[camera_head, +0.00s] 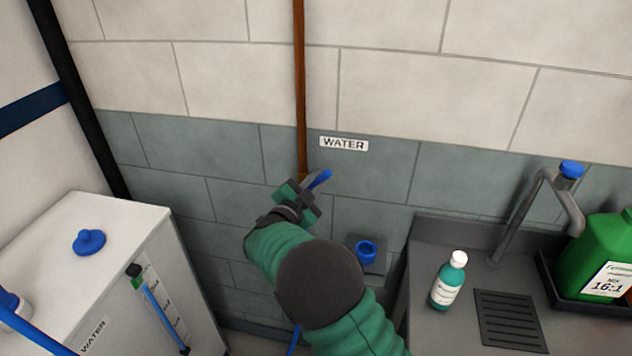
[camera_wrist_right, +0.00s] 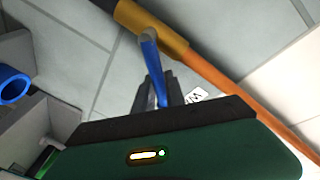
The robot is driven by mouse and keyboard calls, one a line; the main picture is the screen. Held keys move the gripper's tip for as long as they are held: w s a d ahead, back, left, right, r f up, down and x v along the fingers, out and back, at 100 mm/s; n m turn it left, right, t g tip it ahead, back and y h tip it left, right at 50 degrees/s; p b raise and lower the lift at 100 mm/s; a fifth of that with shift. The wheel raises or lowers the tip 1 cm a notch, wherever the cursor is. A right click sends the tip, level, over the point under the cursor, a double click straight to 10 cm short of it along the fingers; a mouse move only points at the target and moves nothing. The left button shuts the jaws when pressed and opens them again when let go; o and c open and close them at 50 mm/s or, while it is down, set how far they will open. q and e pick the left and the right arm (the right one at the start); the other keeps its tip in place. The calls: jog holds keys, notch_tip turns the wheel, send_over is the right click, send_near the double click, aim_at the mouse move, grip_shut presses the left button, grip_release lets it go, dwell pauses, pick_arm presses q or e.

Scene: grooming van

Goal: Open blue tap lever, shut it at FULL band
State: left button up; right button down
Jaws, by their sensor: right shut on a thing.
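The blue tap lever (camera_head: 319,178) sits at the lower end of a copper pipe, below a WATER label (camera_head: 344,144). It points up and right in the head view. My right gripper (camera_head: 306,196) is shut on the lever. In the right wrist view, the lever (camera_wrist_right: 149,52) runs from the brass valve body (camera_wrist_right: 155,28) down between my fingers (camera_wrist_right: 154,92), at an angle to the pipe. A white tank (camera_head: 120,225) at left carries a sight gauge (camera_head: 164,316) with a blue column and a banded label. Its band words are too small to read. My left gripper is out of view.
A blue round socket (camera_head: 366,251) sits on the wall right of my arm. A sink counter at right holds a teal bottle (camera_head: 449,281), a grey faucet (camera_head: 532,205) and a green jug (camera_head: 603,255). A blue cap (camera_head: 89,242) is on the tank top.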

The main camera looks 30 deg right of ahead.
jog(key=f+m+b, duration=0.1)
jog(key=m+b, duration=0.1)
jog(key=f+m+y+b, duration=0.1)
jog(key=m+b, duration=0.1)
jog(key=s+d+f+m+y+b, duration=0.1)
jog(key=f+b, duration=0.1)
jog(key=b, duration=0.1)
jog(key=shift+d+m, duration=0.1)
jog(key=shift+m, duration=0.3)
jog(key=shift+s+f+m+y+b, duration=0.1)
jog(key=shift+f+m+y+b, duration=0.4)
jog(key=shift+m+b, duration=0.7)
jog(key=shift+f, duration=0.15)
jog(key=c, duration=1.4)
grip_release()
jog(key=shift+r, duration=0.2)
jog(key=p+v, duration=0.1)
jog(key=v, duration=1.5)
jog(key=shift+s+a, duration=0.1)
jog(key=shift+a, duration=0.35)
